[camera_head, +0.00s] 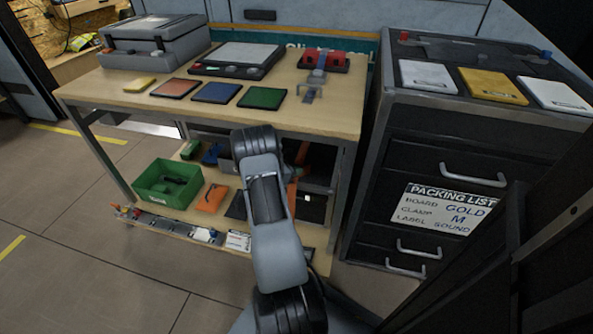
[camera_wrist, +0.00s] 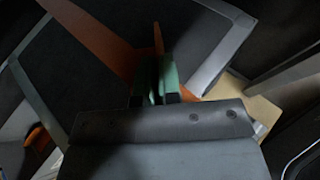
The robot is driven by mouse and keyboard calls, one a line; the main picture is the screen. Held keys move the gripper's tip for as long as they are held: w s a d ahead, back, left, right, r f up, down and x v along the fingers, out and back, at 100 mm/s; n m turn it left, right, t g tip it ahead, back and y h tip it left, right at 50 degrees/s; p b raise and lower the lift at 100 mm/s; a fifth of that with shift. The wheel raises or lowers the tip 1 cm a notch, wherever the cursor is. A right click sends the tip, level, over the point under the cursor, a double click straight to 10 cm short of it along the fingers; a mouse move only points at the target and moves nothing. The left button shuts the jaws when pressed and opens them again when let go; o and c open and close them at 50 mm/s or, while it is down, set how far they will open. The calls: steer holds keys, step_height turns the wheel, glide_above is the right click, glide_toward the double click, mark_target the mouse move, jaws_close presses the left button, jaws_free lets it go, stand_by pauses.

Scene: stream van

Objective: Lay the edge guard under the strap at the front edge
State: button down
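In the head view my arm reaches down over the bench's front edge, and its forearm hides my gripper. In the wrist view my gripper (camera_wrist: 160,78) points at a dark flat surface, its two greenish fingers close together. A thin orange piece (camera_wrist: 157,38) stands up between or just behind the fingertips; I cannot tell whether it is gripped. A wide orange strap (camera_wrist: 95,30) crosses the dark surface from the upper left to behind the fingers. A grey strip (camera_wrist: 222,60) runs along the surface's right edge. I cannot make out for sure which piece is the edge guard.
The bench (camera_head: 335,115) carries a grey case (camera_head: 155,45), coloured plates and a clamp. Its lower shelf holds a green bin (camera_head: 165,190), an orange item (camera_head: 212,198) and small parts. A dark drawer cabinet (camera_head: 400,155) with a packing list (camera_head: 445,208) stands close right. Floor is clear at left.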

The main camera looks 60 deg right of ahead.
steer(key=shift+f, duration=0.2)
steer(key=c, duration=1.2)
jaws_free()
steer(key=shift+a+r, duration=0.1)
steer(key=p+v, duration=0.3)
steer(key=v, duration=1)
steer(key=shift+w+a+p, duration=0.25)
steer(key=shift+p, duration=0.1)
